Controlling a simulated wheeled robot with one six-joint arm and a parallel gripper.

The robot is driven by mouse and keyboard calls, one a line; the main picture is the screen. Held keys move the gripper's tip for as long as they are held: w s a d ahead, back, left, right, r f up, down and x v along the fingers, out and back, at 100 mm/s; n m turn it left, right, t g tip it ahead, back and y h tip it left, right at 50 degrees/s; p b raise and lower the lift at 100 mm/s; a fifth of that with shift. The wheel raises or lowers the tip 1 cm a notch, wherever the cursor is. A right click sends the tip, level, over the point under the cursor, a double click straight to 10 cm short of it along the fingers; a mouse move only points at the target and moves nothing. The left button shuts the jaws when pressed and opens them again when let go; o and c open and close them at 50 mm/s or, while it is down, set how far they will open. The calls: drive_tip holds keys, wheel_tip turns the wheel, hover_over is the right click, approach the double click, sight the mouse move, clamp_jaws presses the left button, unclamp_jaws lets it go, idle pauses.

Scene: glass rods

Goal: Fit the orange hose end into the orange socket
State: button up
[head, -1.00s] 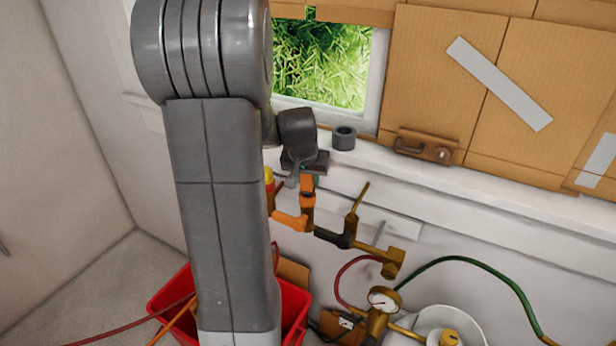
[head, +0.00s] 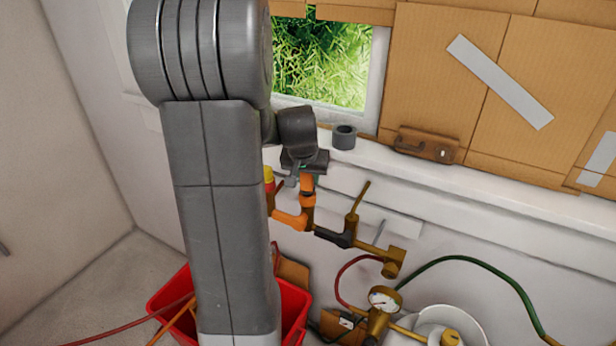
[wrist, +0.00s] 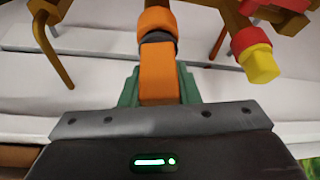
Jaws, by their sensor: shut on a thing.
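My gripper (wrist: 159,90) is shut on the orange hose end (wrist: 157,75), with a green finger on each side of it. The gripper (head: 304,170) hangs below the window sill in the head view, above the brass pipework. The orange socket (head: 291,219) is an elbow-shaped fitting on the pipe. In the wrist view the socket (wrist: 155,19) lies straight beyond the hose end, with a dark ring (wrist: 159,37) between the two orange parts. They look in line and very close or touching. I cannot tell how deep the hose end sits.
A red-and-yellow fitting (wrist: 254,56) stands beside the socket. A brass valve (head: 354,215) with an upright handle and a pressure gauge (head: 383,299) are to the right. A grey ring (head: 344,138) sits on the sill. A red bin (head: 293,310) is below.

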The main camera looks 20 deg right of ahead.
drive_tip(key=shift+f+b, duration=0.55)
drive_tip(key=shift+f, duration=0.1)
drive_tip(key=o, duration=0.8)
drive_tip(key=shift+p+v, duration=3)
drive_tip(key=shift+v, duration=2.6)
drive_tip(key=shift+f, duration=0.1)
drive_tip(key=b+x, duration=0.5)
drive_tip(key=x, duration=0.4)
